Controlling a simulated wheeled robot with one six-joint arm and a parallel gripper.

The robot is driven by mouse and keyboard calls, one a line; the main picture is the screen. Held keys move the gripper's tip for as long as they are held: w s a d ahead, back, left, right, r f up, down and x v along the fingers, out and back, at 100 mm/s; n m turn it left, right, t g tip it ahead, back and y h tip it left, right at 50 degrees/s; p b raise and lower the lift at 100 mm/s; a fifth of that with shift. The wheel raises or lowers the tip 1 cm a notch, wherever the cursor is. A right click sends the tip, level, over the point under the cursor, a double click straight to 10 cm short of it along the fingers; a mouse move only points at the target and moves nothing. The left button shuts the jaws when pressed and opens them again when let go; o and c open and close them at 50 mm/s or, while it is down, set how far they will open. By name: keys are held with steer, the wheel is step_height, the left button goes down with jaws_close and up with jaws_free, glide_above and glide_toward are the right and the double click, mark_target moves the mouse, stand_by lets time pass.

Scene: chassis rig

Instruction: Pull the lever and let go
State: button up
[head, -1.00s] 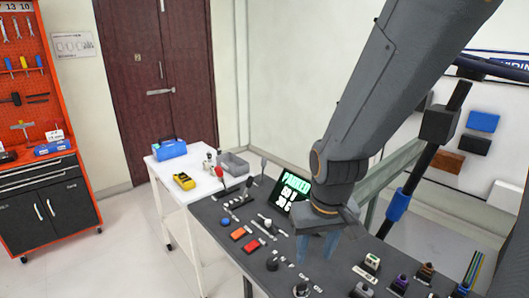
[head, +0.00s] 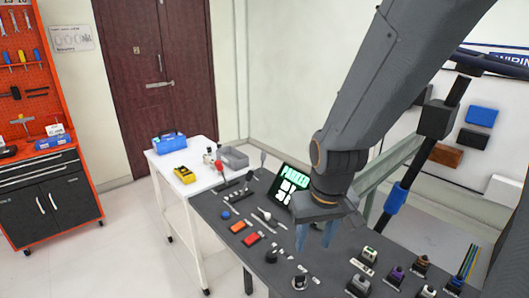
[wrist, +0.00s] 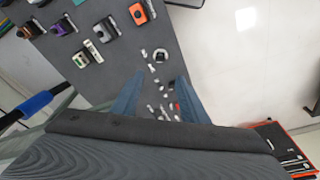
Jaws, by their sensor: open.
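A dark grey control panel (head: 215,222) slants across the middle of the head view. Two sticks that look like levers rise near its far end: one with a red tip (head: 219,165) and one with a grey tip (head: 262,158). I cannot tell which one the task means. My gripper (head: 316,236) is open and empty, pointing down above the panel, to the right of both sticks and apart from them. In the wrist view, its two blue fingers (wrist: 160,80) are spread over small fittings on the panel. The fingers and wrist hide part of the panel.
A lit screen (head: 288,190) stands near my wrist. An orange button (head: 238,226), a red button (head: 250,239) and a round knob (head: 299,281) sit on the panel. Several coloured blocks stand at right. A white cart (head: 190,195) adjoins the far end.

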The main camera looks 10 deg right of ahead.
steer(key=shift+f, duration=0.3)
steer(key=c, duration=0.7)
steer(key=shift+g, duration=0.4)
step_height(320, 180, down, 5)
steer(key=b, duration=0.5)
steer(key=shift+w+f, duration=0.1)
steer(key=shift+f, duration=0.1)
jaws_close()
steer(key=shift+r, duration=0.15)
